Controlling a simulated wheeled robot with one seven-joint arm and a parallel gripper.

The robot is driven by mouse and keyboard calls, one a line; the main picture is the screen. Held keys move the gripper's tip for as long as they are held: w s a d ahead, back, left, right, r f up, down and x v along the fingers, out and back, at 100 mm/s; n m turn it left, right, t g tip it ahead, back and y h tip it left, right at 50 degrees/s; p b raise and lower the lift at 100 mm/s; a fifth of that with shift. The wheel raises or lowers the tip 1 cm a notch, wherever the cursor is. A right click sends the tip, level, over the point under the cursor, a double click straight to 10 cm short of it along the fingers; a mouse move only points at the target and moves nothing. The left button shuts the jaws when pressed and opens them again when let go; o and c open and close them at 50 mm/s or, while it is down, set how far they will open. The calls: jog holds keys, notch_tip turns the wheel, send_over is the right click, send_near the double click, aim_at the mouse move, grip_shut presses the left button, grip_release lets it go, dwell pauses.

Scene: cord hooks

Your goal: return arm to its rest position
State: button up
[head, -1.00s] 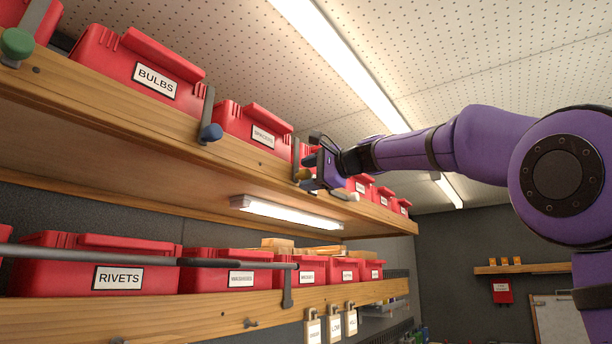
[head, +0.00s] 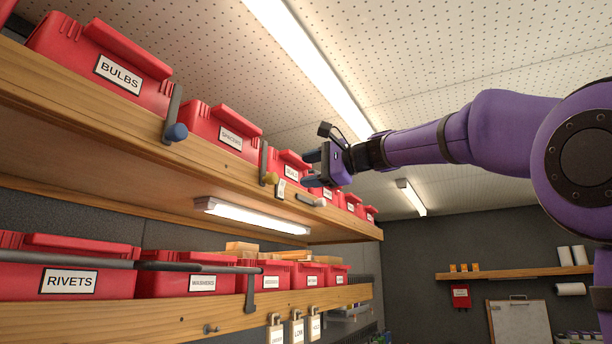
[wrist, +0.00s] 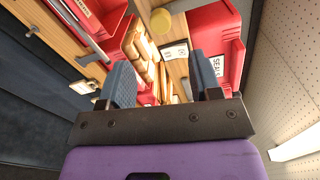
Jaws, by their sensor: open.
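My gripper (head: 309,168) is open and empty in the head view, on my purple arm (head: 430,146) reaching in from the right. It is in front of the upper shelf's far boxes, apart from the hooks as far as I can tell. The wrist view shows its two dark blue fingers (wrist: 163,82) spread with nothing between them. A yellow-tipped hook (head: 270,179) with a small white tag (head: 280,188) beside it is on the shelf edge just left of the gripper. The yellow knob (wrist: 160,20) and the tag (wrist: 175,51) also show beyond the fingers in the wrist view.
The upper shelf (head: 90,108) carries several red boxes and a blue-tipped hook (head: 174,130). A pale-tipped hook (head: 318,201) is below the gripper. The lower shelf (head: 130,321) holds red boxes, a dark rod (head: 180,267) and hanging tags. Open space lies right of the shelves.

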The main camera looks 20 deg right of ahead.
jog(key=s+f+n+g+h, duration=0.3)
jog(key=s+f, duration=0.6)
jog(key=f, duration=0.6)
jog(key=s+f+n+g+h, duration=0.3)
jog(key=s+f, duration=0.7)
jog(key=f, duration=0.6)
jog(key=s+f+n+g+h, duration=0.3)
jog(key=s+f+n, duration=0.3)
jog(key=s+f, duration=0.4)
notch_tip(320, 180, down, 6)
jog(key=shift+d+f+n+h, duration=0.15)
jog(key=shift+d+n+h, duration=0.2)
jog(key=shift+h, duration=0.35)
